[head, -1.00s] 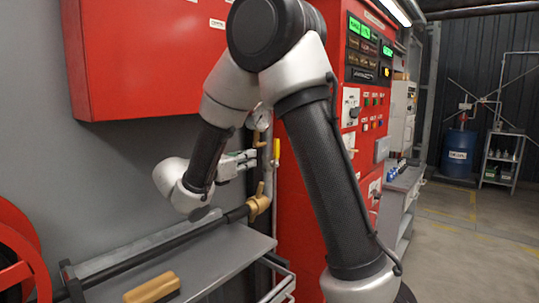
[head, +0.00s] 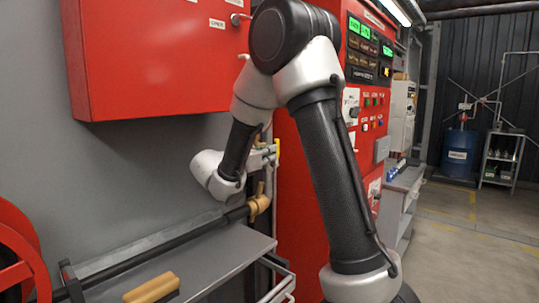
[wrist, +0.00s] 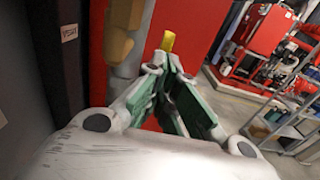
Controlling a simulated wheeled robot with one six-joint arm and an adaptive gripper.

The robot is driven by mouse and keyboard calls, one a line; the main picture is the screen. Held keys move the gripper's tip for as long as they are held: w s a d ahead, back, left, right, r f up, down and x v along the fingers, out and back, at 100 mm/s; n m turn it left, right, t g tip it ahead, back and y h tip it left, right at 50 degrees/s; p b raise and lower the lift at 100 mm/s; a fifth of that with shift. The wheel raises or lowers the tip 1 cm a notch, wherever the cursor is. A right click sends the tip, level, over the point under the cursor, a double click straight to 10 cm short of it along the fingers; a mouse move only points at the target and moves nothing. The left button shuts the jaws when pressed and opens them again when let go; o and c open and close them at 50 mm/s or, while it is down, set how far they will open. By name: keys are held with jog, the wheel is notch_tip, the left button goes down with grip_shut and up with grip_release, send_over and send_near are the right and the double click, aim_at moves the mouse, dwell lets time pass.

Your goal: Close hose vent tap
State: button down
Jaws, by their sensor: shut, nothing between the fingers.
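The vent tap's yellow handle (wrist: 168,40) shows just beyond my fingertips in the wrist view. In the head view only a small part of the yellow handle (head: 277,146) shows beside the red cabinet. My gripper (wrist: 172,64) is shut and empty, its fingertips close to the handle. I cannot tell whether they touch. In the head view my gripper (head: 272,156) is level with the handle, in front of the pipe. Brass fittings (wrist: 118,45) sit on the pipe to the left. A label reading "VENT" (wrist: 70,33) is on the wall. The tap's body is largely hidden.
A red cabinet (head: 300,185) stands right beside the pipe. A brass valve (head: 259,205) sits lower on the pipework. A grey bench (head: 215,262) with a wooden-backed brush (head: 150,288) is below my arm. A red wall box (head: 150,60) hangs above. Open floor lies at right.

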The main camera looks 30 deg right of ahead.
jog(key=shift+w+d+r+g+y, duration=0.2)
jog(key=shift+d+r+g+y, duration=0.1)
jog(key=shift+d+r+y, duration=0.4)
jog(key=shift+a+f, duration=0.1)
jog(key=shift+f, duration=0.15)
jog(key=v, duration=1.2)
